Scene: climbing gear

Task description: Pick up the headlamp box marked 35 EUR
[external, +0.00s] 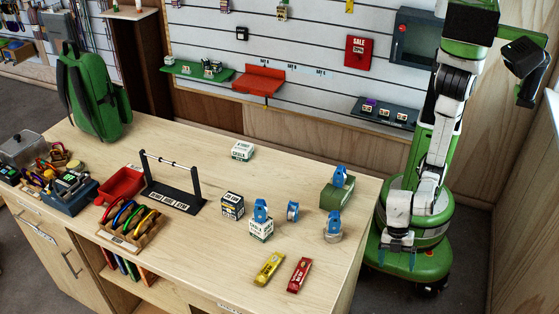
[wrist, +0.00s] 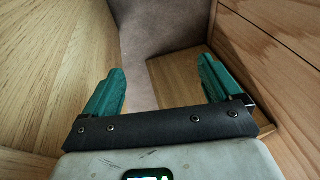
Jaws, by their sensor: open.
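Several small boxes stand on the wooden counter (external: 160,235) in the external view; I cannot read 35 EUR on any of them. A dark box with white labels (external: 232,206) stands near the middle. A similar white and green box (external: 242,151) stands farther back. My gripper (external: 397,250) hangs beside the counter's right edge, apart from the boxes. In the wrist view my gripper (wrist: 163,90) has its teal fingers spread, with nothing between them.
A black stand (external: 174,198) rises left of the boxes. A wooden panel (wrist: 275,75) is close on the right.

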